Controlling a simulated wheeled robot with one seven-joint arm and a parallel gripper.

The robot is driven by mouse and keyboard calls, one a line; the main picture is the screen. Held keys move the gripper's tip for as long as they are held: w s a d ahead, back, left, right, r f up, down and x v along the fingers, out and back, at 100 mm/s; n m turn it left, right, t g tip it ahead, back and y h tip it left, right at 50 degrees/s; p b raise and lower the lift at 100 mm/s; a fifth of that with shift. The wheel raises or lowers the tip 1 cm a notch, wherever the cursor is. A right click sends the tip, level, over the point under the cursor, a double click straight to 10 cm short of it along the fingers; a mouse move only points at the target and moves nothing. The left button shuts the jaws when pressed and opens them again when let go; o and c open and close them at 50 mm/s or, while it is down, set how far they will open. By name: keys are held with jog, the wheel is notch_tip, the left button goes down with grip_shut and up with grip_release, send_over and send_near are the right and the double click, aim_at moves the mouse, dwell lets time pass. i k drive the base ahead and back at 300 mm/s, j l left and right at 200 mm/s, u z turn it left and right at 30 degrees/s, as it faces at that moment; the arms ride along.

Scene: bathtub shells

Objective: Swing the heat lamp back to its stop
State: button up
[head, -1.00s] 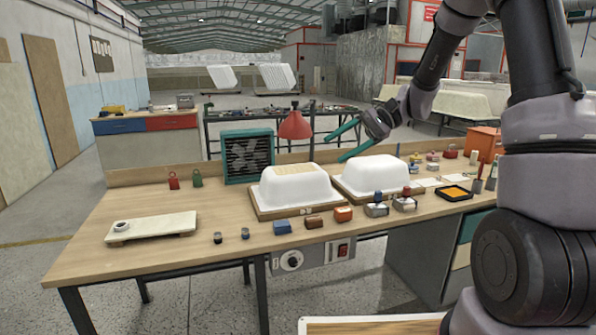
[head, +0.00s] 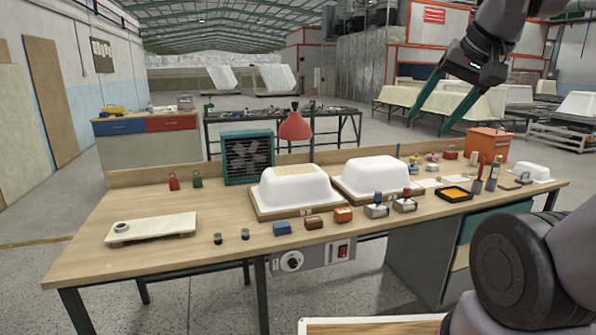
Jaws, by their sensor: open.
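The heat lamp (head: 295,127) has a red cone-shaped shade. It hangs at the back of the bench on a dark upright post (head: 312,130), above and behind the left white tub shell (head: 294,188). My gripper (head: 427,128) is at the upper right, above the back right of the bench. Its two long teal fingers are spread wide and point down, with nothing between them. It is well to the right of the lamp and apart from it. The lamp's stop cannot be made out.
A second white tub shell (head: 376,178) stands right of the first. Small blocks, clamps and an orange box (head: 487,144) crowd the right side. The bench's left part is mostly clear around a pale board (head: 151,227).

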aim_at(294, 128)
jog(key=i+l, duration=0.1)
jog(key=i, duration=0.3)
jog(key=i+l, duration=0.15)
jog(key=i, duration=0.2)
jog(key=i+l, duration=0.1)
jog(key=i, duration=0.3)
jog(key=u, duration=0.05)
